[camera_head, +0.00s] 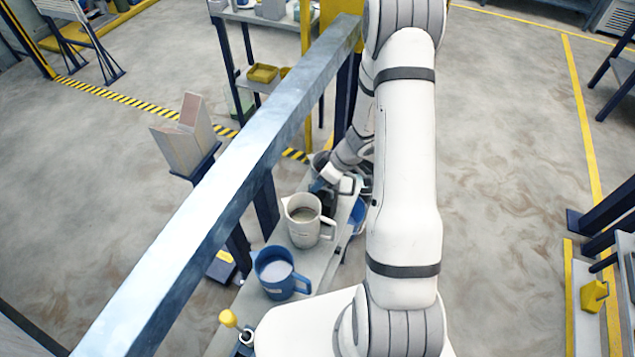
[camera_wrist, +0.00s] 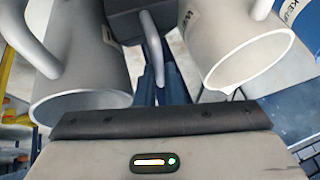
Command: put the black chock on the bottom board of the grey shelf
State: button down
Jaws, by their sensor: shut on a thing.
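The black chock (camera_wrist: 128,22) shows in the wrist view as a dark block with a thin grey handle, between two pale jugs. My gripper (camera_wrist: 162,82) has its blue fingers closed at this handle. In the head view the gripper (camera_head: 320,185) is low over a grey bench board, and the dark chock (camera_head: 326,201) is partly hidden behind the jug and gripper. I cannot tell whether it touches the board. A grey shelf (camera_head: 262,86) with dark posts stands at the back, with yellow tubs on its lower board.
A pale jug (camera_head: 303,222) and a blue jug (camera_head: 274,272) stand on the bench board (camera_head: 318,262) in front of the gripper. A long metal beam (camera_head: 215,185) runs diagonally left of my arm. A beige block (camera_head: 186,138) stands beyond it. Open floor lies right of the arm.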

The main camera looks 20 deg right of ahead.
jog(key=shift+f+b, duration=0.15)
jog(key=shift+b, duration=0.15)
jog(key=c, duration=1.8)
grip_release()
jog(key=shift+r, duration=0.2)
